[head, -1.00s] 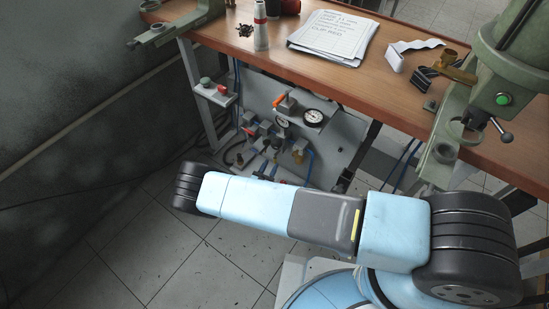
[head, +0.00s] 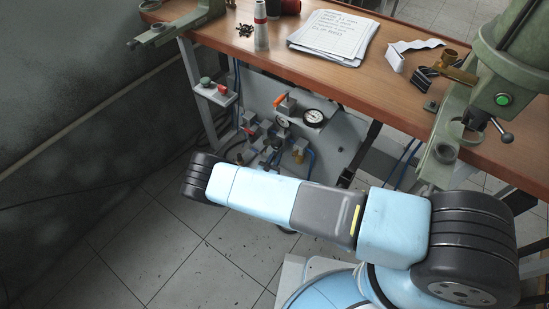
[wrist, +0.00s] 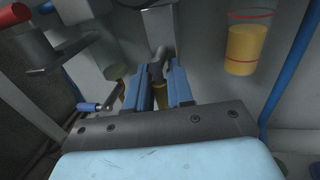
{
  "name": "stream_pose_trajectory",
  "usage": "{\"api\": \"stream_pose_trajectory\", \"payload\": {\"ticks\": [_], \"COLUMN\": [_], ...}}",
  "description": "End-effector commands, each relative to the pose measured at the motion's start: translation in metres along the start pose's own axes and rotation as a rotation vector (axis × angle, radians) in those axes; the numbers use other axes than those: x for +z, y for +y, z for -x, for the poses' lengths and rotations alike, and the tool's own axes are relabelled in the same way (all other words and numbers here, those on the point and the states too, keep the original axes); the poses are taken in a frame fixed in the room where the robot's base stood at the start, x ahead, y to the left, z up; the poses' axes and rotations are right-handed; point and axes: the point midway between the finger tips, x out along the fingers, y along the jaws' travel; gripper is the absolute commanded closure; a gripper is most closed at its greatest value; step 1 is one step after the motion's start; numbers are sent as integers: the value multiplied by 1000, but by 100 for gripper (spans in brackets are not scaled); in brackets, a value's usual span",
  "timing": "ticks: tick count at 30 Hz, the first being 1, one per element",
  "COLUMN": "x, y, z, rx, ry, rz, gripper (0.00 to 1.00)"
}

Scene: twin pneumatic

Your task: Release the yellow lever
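In the wrist view, my gripper (wrist: 160,80) has two blue fingers standing apart with a narrow gap between them. A grey bent metal piece (wrist: 157,66) shows at the fingertips. In the head view my arm hides the gripper. The pneumatic panel (head: 340,150) under the bench carries gauges, valves and an orange-red lever (head: 284,98).
A clear bowl of yellow liquid (wrist: 245,45) hangs right of the fingers, near a blue tube (wrist: 292,68). A red-ended handle (wrist: 14,14) is at upper left. The wooden bench (head: 380,92) overhangs the panel. The tiled floor (head: 150,250) at left is open.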

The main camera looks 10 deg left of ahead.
Motion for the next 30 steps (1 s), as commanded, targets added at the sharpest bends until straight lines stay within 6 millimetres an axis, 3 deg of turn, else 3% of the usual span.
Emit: {"api": "stream_pose_trajectory", "payload": {"ticks": [6,19,30], "x": [0,1,2], "y": [1,2,-3], "z": [0,1,2], "rx": [1,3,3], "ry": [0,11,66], "rz": [-1,55,326], "gripper": [100,100,100]}}
